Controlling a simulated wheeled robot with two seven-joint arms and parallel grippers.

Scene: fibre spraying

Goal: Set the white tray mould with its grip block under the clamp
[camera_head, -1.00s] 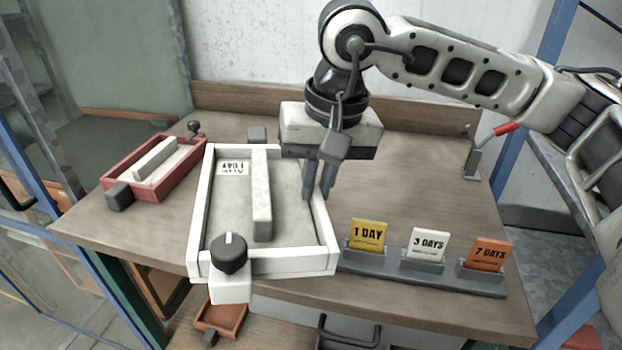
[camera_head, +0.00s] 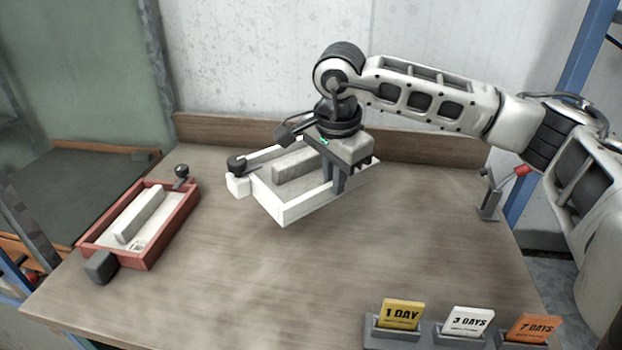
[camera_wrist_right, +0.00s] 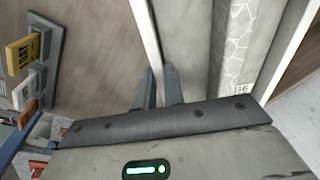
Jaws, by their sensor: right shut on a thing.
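The white tray mould (camera_head: 305,208) is at the back middle of the bench, with a pale bar of grey fill inside. My right gripper (camera_head: 338,186) is shut on the mould's near right wall. In the right wrist view, the fingers (camera_wrist_right: 158,88) straddle the white wall (camera_wrist_right: 146,30). I cannot tell whether the mould touches the bench. The red-handled clamp (camera_head: 489,203) stands to the right, apart from the mould. My left gripper is out of view.
A red tray mould (camera_head: 150,258) sits at the left of the bench. Card holders with 1 DAY (camera_head: 401,314), 3 DAYS (camera_head: 467,321) and 7 DAYS (camera_head: 534,328) cards stand at the front right. The middle of the bench top (camera_head: 270,285) is clear.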

